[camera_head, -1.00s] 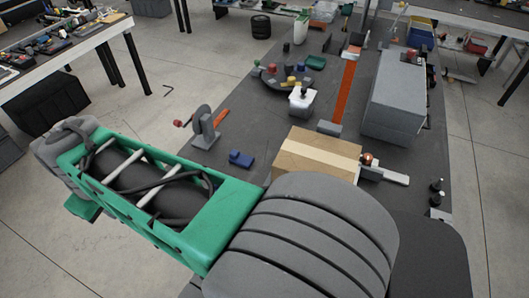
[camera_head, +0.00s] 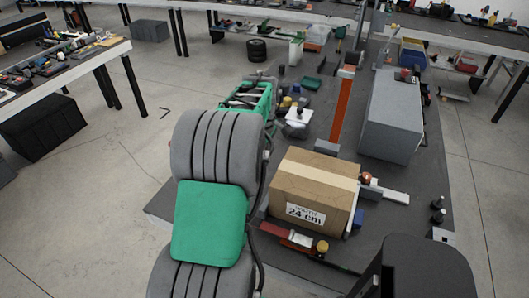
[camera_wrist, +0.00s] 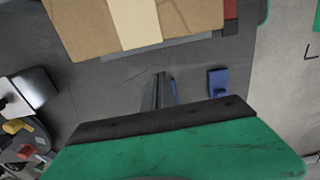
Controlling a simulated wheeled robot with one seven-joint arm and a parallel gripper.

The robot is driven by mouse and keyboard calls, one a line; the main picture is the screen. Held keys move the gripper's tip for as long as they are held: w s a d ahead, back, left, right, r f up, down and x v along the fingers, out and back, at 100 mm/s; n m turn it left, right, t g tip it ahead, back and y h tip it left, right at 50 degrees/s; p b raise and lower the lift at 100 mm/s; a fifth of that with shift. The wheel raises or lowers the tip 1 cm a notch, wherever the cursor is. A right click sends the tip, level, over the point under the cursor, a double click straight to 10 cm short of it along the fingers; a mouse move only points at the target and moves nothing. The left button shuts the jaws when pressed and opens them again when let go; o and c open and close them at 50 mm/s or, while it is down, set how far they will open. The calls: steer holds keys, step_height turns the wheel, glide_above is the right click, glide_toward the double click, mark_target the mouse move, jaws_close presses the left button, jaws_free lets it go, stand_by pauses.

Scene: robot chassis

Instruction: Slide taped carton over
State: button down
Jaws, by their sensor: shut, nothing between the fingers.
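The taped carton (camera_head: 296,192) is a brown box with a pale tape strip across its top and a white label reading "24 cm" on its near side. It stands on the dark surface right of my arm. In the wrist view the carton (camera_wrist: 85,28) fills the upper left, with its tape running toward my gripper. My gripper (camera_wrist: 160,78) is shut and empty, pointing toward the carton with a gap of bare dark surface between them. In the head view I cannot make out the fingers behind my arm.
A grey strip with a copper knob (camera_head: 366,178) lies right of the carton, and a red bar (camera_head: 272,229) lies in front. A blue bracket (camera_wrist: 217,82) sits right of my fingers. A large grey box (camera_head: 393,115) and an orange strip (camera_head: 341,110) are behind.

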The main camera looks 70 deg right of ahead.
mark_target(278, 174)
steer(key=s+f, duration=0.1)
steer(key=f, duration=0.1)
steer(key=s+f+p, duration=0.1)
steer(key=s+f, duration=0.1)
steer(key=shift+s+a, duration=0.2)
steer(key=shift+s, duration=0.05)
steer(key=shift+s+f, duration=0.15)
steer(key=shift+s, duration=0.1)
steer(key=shift+s, duration=0.65)
steer(key=shift+w, duration=0.1)
